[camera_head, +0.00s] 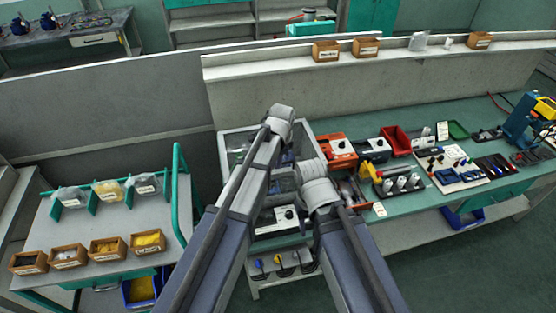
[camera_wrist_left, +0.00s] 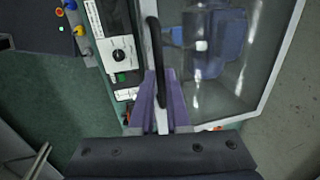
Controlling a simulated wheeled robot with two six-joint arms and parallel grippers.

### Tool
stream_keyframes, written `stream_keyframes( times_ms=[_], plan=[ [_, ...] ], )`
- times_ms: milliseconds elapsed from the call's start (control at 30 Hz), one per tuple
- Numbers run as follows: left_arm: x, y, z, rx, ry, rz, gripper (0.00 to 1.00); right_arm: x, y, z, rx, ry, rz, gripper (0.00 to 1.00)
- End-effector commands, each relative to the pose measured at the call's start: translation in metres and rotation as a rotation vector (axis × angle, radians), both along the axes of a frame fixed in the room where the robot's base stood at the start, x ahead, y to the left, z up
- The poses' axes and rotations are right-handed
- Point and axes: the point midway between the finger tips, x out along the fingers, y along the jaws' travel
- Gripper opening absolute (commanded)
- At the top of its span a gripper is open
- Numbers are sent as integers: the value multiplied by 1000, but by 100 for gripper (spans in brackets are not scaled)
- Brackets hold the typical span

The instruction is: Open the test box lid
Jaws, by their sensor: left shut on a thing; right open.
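The test box (camera_head: 226,139) stands between the two benches, partly hidden behind my arms in the head view. Its clear lid (camera_wrist_left: 225,95) has a pale frame and shows in the left wrist view, with a blue pump-like part (camera_wrist_left: 222,35) seen through it. A black bar handle (camera_wrist_left: 153,45) runs along the lid's left side. My left gripper (camera_wrist_left: 160,103) is shut on this handle, with its purple fingers on both sides of it. How far the lid is raised cannot be told. My right gripper is hidden behind my own arm in the head view.
A control panel (camera_wrist_left: 121,54) with a black knob lies left of the handle. The right bench (camera_head: 398,219) holds an orange case (camera_head: 337,149), a red bin (camera_head: 396,140) and trays of tools. The left table (camera_head: 118,223) holds several wooden boxes. A low wall stands behind.

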Motion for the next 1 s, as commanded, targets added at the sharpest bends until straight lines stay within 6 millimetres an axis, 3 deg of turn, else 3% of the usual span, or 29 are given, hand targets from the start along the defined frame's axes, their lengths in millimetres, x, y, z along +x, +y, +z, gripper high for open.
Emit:
stream_keyframes(
  times_ms=[467,767,1000],
  plan=[
    [3,1,13,0,-1,0,0,0,0,13,0,0,-2,50],
    [18,6,53,1,-4,1,0,0,0,53,-1,2,1,50],
    [44,13,97,3,-6,2,0,-1,0,96,0,4,3,50]
  ],
)
